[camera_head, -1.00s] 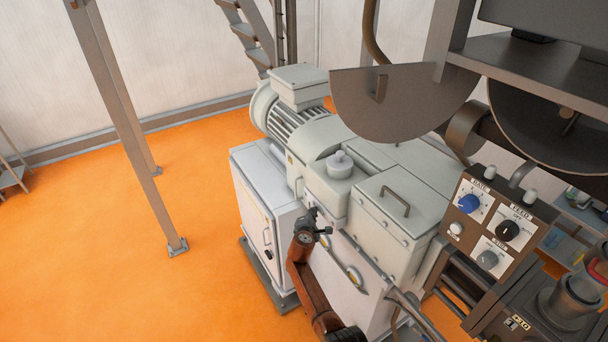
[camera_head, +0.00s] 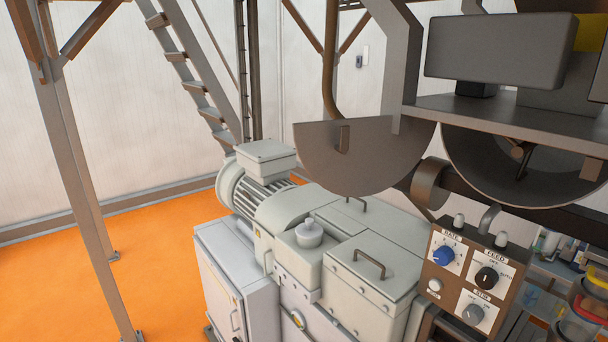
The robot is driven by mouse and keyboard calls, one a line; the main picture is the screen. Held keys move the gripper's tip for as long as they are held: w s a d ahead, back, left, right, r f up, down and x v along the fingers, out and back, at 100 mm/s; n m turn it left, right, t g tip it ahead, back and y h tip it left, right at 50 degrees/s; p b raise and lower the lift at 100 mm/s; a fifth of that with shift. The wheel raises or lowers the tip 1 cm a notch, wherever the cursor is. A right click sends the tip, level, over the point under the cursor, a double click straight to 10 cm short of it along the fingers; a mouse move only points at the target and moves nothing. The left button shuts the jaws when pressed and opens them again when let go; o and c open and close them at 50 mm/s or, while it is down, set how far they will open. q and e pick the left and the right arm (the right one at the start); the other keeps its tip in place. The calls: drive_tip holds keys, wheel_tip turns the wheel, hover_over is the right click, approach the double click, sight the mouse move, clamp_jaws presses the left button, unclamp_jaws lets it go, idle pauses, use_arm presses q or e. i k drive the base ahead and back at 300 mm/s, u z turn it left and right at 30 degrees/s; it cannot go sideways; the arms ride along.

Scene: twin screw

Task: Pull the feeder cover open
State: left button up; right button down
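A grey half-round plate (camera_head: 365,160) with a small dark handle (camera_head: 343,138) hangs above the machine in the upper middle. A second dark, round-edged part (camera_head: 480,160) with a small knob-like fitting (camera_head: 521,152) is to its right, under a grey shelf. I cannot tell for sure which of these is the feeder cover. A flat grey lid with a bar handle (camera_head: 369,263) lies closed on the machine below. Neither of my grippers is in view.
The grey machine (camera_head: 280,225) with its motor fills the lower middle. A control panel (camera_head: 471,278) with a blue knob stands at the lower right. Steel posts (camera_head: 82,180) and a stair (camera_head: 190,80) stand at the left. Orange floor (camera_head: 160,270) is clear there.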

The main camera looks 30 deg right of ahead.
sight(376, 158)
drive_tip(key=k, duration=0.3)
drive_tip(key=z, duration=0.85)
